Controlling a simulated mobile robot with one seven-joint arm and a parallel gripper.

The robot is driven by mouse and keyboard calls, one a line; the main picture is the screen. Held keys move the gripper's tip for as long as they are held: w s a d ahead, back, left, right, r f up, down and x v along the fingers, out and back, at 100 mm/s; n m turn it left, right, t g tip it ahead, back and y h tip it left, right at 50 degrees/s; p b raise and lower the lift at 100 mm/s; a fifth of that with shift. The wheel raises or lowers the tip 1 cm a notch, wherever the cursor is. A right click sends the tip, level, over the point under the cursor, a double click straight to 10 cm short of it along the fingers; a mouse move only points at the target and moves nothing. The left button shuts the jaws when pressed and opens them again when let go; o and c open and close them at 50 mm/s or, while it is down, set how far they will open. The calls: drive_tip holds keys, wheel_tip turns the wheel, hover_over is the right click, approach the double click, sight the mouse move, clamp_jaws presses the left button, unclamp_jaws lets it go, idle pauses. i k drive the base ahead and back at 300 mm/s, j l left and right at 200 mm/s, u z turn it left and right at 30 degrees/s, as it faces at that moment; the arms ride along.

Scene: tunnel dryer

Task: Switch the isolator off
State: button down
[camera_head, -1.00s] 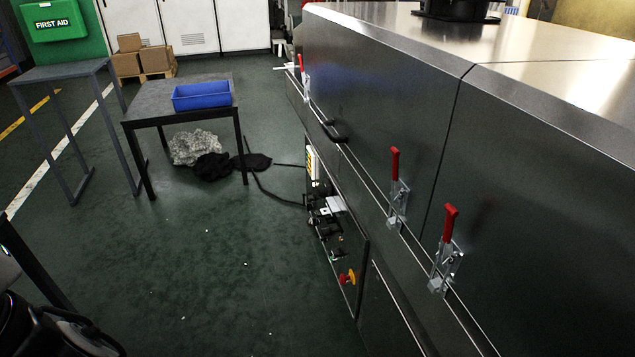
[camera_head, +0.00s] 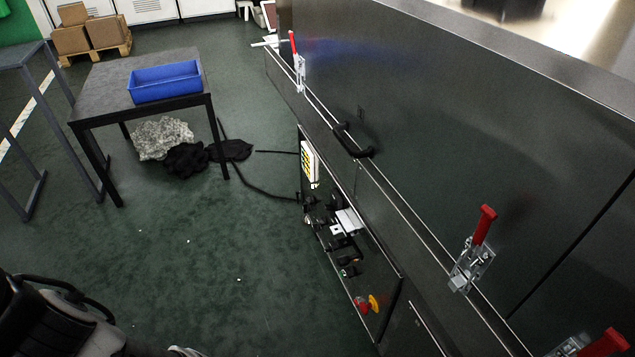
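The dryer's control panel (camera_head: 378,276) is on the low side of the steel housing, seen at a steep slant. Near its lower end is a red and yellow control (camera_head: 368,304). I cannot tell whether this is the isolator or an emergency stop, nor its position. Several small black controls (camera_head: 345,258) sit farther up the panel, below a pale box or plate (camera_head: 347,222). Their details are too small to read. My gripper is not in view; only part of my own arm shows at the lower left, well apart from the panel.
Red-handled toggle clamps (camera_head: 473,257) and a black handle (camera_head: 352,142) stick out from the housing. A table (camera_head: 95,97) with a blue bin (camera_head: 166,82) stands left. Crumpled grey and black material (camera_head: 163,138) and a dark cable (camera_head: 260,187) lie on the floor. The floor before the panel is mostly clear.

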sight(328, 208)
drive_tip(key=i+j, duration=0.35)
drive_tip(key=i, duration=0.15)
drive_tip(key=i+j+z, duration=0.1)
drive_tip(key=i+j, duration=0.25)
drive_tip(key=i, duration=0.2)
